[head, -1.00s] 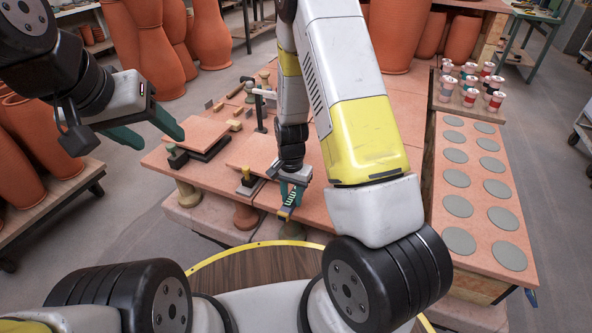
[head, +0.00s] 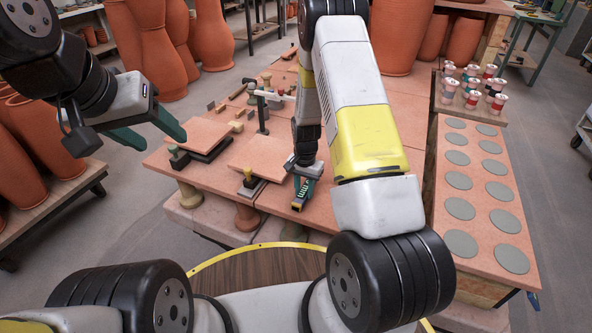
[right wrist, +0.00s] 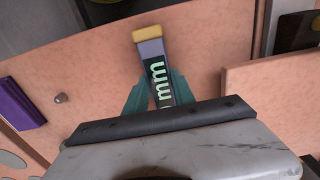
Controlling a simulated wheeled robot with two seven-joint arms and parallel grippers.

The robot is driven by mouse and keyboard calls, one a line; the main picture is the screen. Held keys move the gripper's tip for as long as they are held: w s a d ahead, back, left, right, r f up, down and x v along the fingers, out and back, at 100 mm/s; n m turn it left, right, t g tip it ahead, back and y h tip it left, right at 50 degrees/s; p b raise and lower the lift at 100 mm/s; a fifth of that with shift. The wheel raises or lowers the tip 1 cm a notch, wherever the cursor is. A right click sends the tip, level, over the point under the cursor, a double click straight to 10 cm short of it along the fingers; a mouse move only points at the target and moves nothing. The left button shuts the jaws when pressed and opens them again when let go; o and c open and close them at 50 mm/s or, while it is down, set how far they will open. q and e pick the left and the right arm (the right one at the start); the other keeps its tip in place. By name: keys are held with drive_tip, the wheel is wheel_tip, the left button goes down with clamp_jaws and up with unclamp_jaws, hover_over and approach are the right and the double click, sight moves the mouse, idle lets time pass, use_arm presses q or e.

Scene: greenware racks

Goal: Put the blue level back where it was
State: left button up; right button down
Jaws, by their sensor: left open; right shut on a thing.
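My right gripper (head: 304,180) is shut on a slate-blue bar, which looks like the level (head: 298,202), with pale "mm" lettering and a yellow end. In the right wrist view the bar (right wrist: 158,75) sticks out from between the green fingers (right wrist: 160,98), its yellow-capped end away from me. It is over a terracotta-coloured board (right wrist: 90,75); I cannot tell whether it touches. Its near end is hidden by my gripper. My left gripper (head: 155,132) is open and empty, left of the worktable and above the floor.
Raised boards (head: 258,153) on dark blocks stand left of my right gripper, with a yellow-topped post (head: 248,177). A dark upright stand (head: 262,112) is behind. Grey discs (head: 461,208) lie on the right board. A purple block (right wrist: 20,103) shows in the right wrist view.

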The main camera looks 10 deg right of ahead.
drive_tip(key=c, duration=1.1)
unclamp_jaws()
drive_tip(key=shift+f, duration=0.15)
drive_tip(key=shift+o, duration=0.2)
wheel_tip(320, 180, up, 12)
wheel_tip(320, 180, up, 10)
drive_tip(key=r+n+t+y, duration=0.1)
hover_over(304, 191)
drive_tip(key=s, duration=0.2)
drive_tip(key=s+a+r+n+t+y, duration=0.1)
drive_tip(key=s+r+n+t, duration=0.4)
drive_tip(key=s+r, duration=1.4)
drive_tip(key=shift+s+a+n, duration=0.4)
drive_tip(key=shift+s+n, duration=0.3)
drive_tip(key=shift+s, duration=0.7)
